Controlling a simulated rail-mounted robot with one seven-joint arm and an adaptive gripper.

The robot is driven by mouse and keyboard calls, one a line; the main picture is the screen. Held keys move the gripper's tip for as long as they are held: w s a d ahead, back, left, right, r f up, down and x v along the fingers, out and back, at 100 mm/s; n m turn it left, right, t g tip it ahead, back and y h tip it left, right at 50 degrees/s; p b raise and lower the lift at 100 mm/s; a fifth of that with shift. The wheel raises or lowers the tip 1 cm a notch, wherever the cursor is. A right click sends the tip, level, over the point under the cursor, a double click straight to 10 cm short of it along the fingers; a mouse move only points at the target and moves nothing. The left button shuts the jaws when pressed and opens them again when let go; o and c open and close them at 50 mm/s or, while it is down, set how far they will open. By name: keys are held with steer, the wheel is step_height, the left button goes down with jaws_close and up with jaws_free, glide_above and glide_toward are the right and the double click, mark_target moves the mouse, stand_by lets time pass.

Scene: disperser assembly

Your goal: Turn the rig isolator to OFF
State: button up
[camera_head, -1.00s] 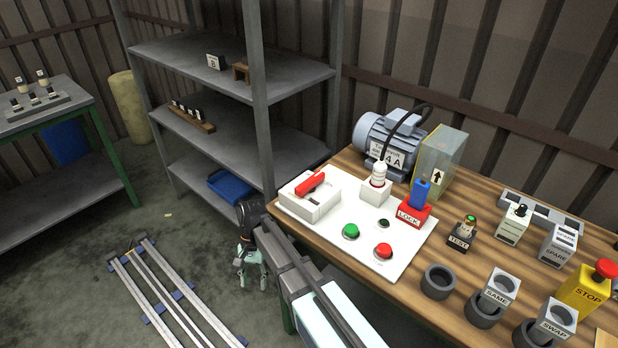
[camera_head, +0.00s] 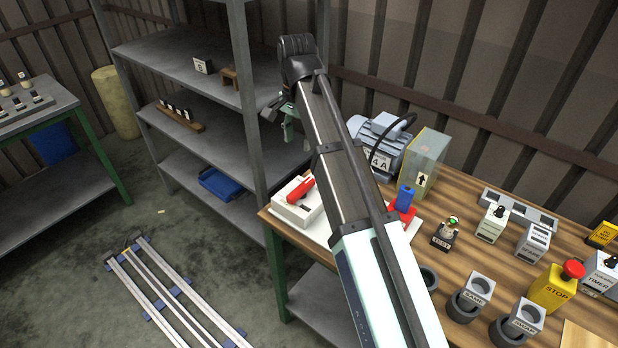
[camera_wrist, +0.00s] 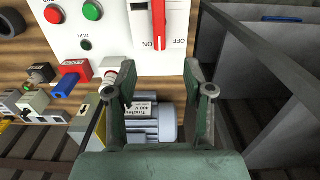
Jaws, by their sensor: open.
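The rig isolator is a white box (camera_head: 291,213) with a red handle (camera_head: 301,189), at the left end of the white panel on the bench. In the wrist view the red handle (camera_wrist: 159,22) runs upright in the picture, its lower end between the ON and OFF marks and close to ON. My gripper (camera_wrist: 160,70) is open and empty, its fingertips just below the isolator box in that view. In the head view my gripper (camera_head: 287,118) hangs above and behind the isolator, apart from it. My arm hides much of the panel in the head view.
A grey motor (camera_head: 382,136) and a clear-sided box (camera_head: 421,165) stand behind the panel. A blue-and-red lock block (camera_head: 404,200) is beside my arm. Grey shelving (camera_head: 195,72) stands close at the left. Green and red buttons (camera_wrist: 92,11) sit on the panel.

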mark_target(301, 187)
steer(key=f+p, duration=0.2)
steer(key=f, duration=0.6)
steer(key=f+p, duration=0.2)
steer(key=f, duration=0.6)
steer(key=shift+d+f, duration=0.2)
steer(key=shift+f, duration=0.2)
jaws_close()
